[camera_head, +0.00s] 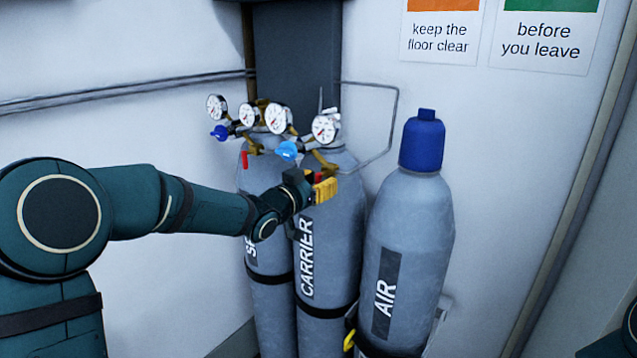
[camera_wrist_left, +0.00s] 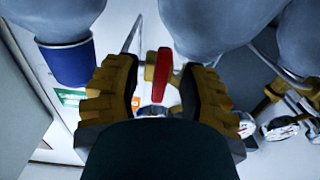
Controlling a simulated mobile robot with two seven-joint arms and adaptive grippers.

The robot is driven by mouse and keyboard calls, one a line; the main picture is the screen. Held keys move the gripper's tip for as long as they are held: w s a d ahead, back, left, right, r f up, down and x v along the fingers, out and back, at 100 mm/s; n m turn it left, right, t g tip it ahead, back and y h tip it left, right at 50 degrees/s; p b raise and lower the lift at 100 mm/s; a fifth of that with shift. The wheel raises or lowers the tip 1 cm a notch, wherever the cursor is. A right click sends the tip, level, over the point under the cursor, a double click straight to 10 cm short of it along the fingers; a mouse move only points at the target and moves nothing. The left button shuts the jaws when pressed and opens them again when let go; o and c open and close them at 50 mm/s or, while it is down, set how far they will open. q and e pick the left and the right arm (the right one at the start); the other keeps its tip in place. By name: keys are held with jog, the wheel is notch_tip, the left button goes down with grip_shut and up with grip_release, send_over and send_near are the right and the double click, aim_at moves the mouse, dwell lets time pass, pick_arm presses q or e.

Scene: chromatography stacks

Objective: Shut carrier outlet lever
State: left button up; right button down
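The carrier outlet lever is a short red handle (camera_wrist_left: 163,75) on a brass fitting, in the left wrist view. The grey CARRIER cylinder (camera_head: 322,250) stands in the middle of the head view, its regulator and gauges on top. My left gripper (camera_head: 326,189) is in front of the cylinder's upper part, below the regulator. In the wrist view its yellow ribbed fingers (camera_wrist_left: 158,98) are apart, with the red lever between them and a visible gap on each side. In the head view the gripper mostly hides the lever. My right gripper is not seen.
The AIR cylinder (camera_head: 408,240) with its blue cap (camera_head: 422,141) stands close on the right. Another cylinder (camera_head: 268,240) with a red lever (camera_head: 244,159) stands on the left. Gauges (camera_head: 324,129), blue knobs (camera_head: 288,150) and thin pipes (camera_head: 397,118) crowd the space above the gripper.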

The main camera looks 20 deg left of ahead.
pick_arm(q)
jog(key=shift+s, duration=0.1)
jog(key=v, duration=1.2)
jog(key=s+d+f+n+g+y, duration=0.1)
jog(key=d+f+n+g, duration=0.15)
jog(key=f, duration=0.75)
jog(key=s+d+f+n+g, duration=0.1)
jog(key=s+d+f+g, duration=0.15)
jog(key=f, duration=0.65)
jog(key=d+f+n+g+y, duration=0.1)
jog(key=d+f+g, duration=0.15)
jog(key=f, duration=0.75)
jog(key=s+d+f+g, duration=0.3)
jog(key=s+f, duration=0.5)
jog(key=s, duration=0.1)
jog(key=s+d+f+n+g, duration=0.1)
jog(key=s+d+f+g, duration=0.3)
jog(key=s+f, duration=0.4)
jog(key=shift+s+f+b, duration=0.35)
jog(key=shift+s, duration=0.2)
